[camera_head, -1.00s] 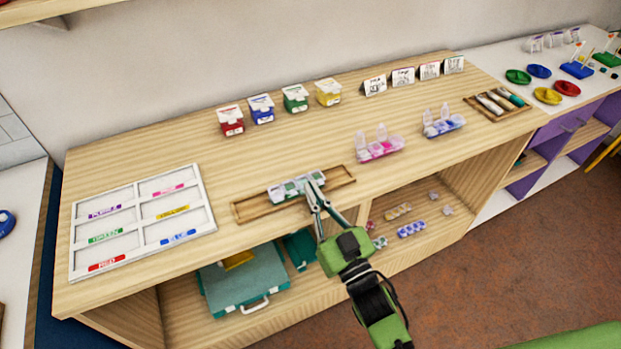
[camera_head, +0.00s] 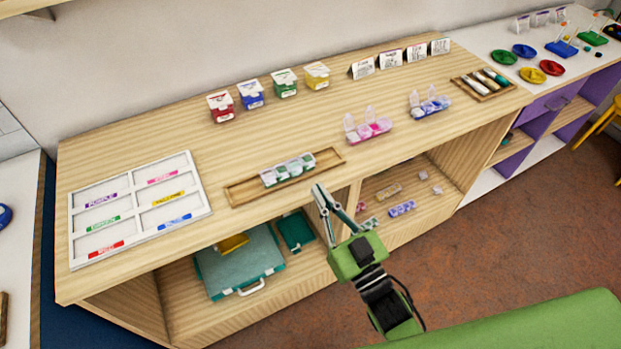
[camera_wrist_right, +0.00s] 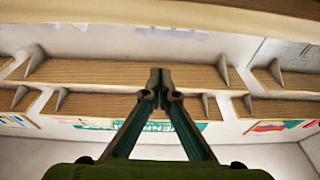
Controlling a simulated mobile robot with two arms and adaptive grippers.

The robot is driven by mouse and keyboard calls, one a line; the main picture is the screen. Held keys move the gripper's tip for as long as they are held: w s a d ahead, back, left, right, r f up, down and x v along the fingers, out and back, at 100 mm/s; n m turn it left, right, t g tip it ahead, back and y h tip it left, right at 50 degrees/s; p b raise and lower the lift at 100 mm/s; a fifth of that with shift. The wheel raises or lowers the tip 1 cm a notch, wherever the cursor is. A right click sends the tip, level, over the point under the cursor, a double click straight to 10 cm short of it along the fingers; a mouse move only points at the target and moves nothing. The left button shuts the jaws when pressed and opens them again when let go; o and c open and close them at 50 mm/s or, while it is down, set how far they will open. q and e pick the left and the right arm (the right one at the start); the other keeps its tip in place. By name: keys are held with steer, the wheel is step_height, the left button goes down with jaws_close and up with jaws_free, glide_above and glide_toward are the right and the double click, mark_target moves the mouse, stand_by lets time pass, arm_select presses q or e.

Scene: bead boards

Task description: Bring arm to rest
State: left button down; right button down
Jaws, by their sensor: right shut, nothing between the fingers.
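My right gripper (camera_head: 322,190) is shut and empty. In the head view it is in front of the table's front edge, below and to the right of a wooden tray, and apart from it. The right wrist view shows its two fingers (camera_wrist_right: 159,82) meeting at the tips, with wall shelves behind them. A bead box (camera_head: 287,170) with several compartments sits in the wooden tray (camera_head: 240,193). My left gripper is not in view.
The wooden table (camera_head: 330,120) carries a white sorting board (camera_head: 130,210), small coloured boxes (camera_head: 251,95), and open pink (camera_head: 368,130) and blue (camera_head: 428,106) bead boxes. A teal case (camera_head: 240,270) lies on the shelf below. The floor (camera_head: 480,240) at right is free.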

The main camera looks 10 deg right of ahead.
steer(key=s+d+f+g+h, duration=0.2)
steer(key=s+f+g, duration=0.15)
steer(key=f, duration=0.95)
steer(key=s+d+f+m+g+h, duration=0.1)
steer(key=s+d+f+g, duration=0.2)
steer(key=f, duration=1.1)
steer(key=s+d+f+g+h, duration=0.25)
steer(key=s+f, duration=0.25)
steer(key=f, duration=0.8)
steer(key=s+d+f+g, duration=0.2)
steer(key=s+f, duration=0.3)
steer(key=s, duration=0.4)
steer(key=s+d+f+g+h, duration=0.1)
steer(key=s+f+g, duration=0.3)
steer(key=s, duration=0.5)
steer(key=s+d+f+g, duration=0.3)
steer(key=s+f, duration=0.5)
steer(key=s, duration=0.1)
steer(key=shift+d, duration=0.2)
